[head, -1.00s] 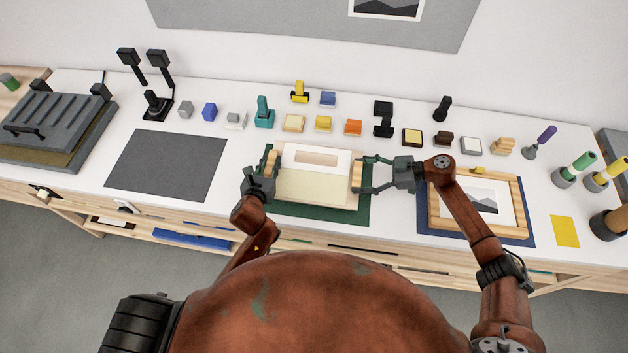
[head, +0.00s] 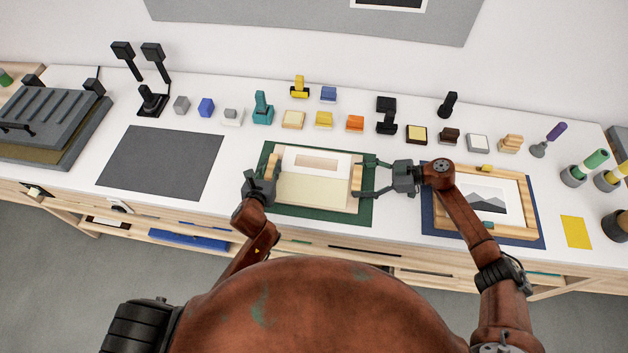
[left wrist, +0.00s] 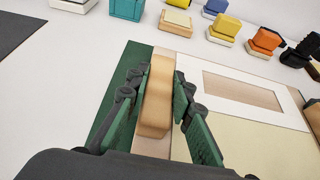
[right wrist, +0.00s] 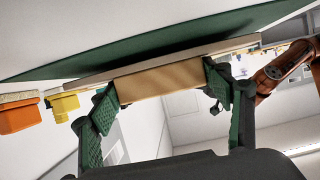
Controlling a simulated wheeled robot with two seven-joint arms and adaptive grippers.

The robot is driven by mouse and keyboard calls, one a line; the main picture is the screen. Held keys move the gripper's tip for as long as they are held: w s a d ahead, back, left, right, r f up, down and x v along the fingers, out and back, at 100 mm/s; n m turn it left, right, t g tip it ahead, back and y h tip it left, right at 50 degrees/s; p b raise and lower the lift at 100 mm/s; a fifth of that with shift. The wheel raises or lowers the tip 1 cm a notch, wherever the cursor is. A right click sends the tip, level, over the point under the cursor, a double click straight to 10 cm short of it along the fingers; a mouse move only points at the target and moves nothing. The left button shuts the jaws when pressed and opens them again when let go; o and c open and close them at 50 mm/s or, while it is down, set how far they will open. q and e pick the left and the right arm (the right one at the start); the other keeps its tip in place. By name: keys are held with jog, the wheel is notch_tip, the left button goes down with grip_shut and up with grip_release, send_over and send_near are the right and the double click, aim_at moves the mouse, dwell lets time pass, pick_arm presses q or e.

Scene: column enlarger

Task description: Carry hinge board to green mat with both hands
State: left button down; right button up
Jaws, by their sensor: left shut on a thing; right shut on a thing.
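The hinge board (head: 312,190) is a pale wooden board with a cream lower area and a white window mat. It lies level over the green mat (head: 364,216), inside its outline, and green shows around it. Whether it touches the mat I cannot tell. My left gripper (head: 262,180) is shut on the board's left wooden grip; in the left wrist view the fingers flank this grip (left wrist: 157,100). My right gripper (head: 362,180) is shut on the right grip (right wrist: 160,82). In the right wrist view the board edge is close against the mat.
A dark grey mat (head: 150,172) lies to the left. A wooden frame with a picture (head: 484,202) lies on a blue mat to the right, under my right arm. Several small blocks and stamps (head: 324,119) stand along the back. A yellow card (head: 576,232) lies at far right.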

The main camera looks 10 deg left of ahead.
pick_arm(q)
jog(key=shift+d+f, duration=0.1)
jog(key=shift+f, duration=0.3)
pick_arm(e)
jog(key=shift+a+f, duration=0.1)
jog(key=shift+f, duration=0.3)
pick_arm(q)
jog(key=c, duration=2.1)
grip_release()
jog(key=shift+w+f+b, duration=0.1)
jog(key=shift+f+b, duration=0.1)
jog(key=shift+b, duration=0.1)
pick_arm(e)
jog(key=o, duration=1.4)
jog(key=shift+f, duration=0.2)
pick_arm(q)
jog(key=o, duration=0.4)
jog(key=shift+r, duration=0.15)
pick_arm(e)
jog(key=o, duration=0.5)
jog(key=shift+r, duration=0.15)
jog(key=shift+c, duration=0.2)
pick_arm(q)
jog(key=v, duration=1.2)
pick_arm(e)
jog(key=v, duration=1.2)
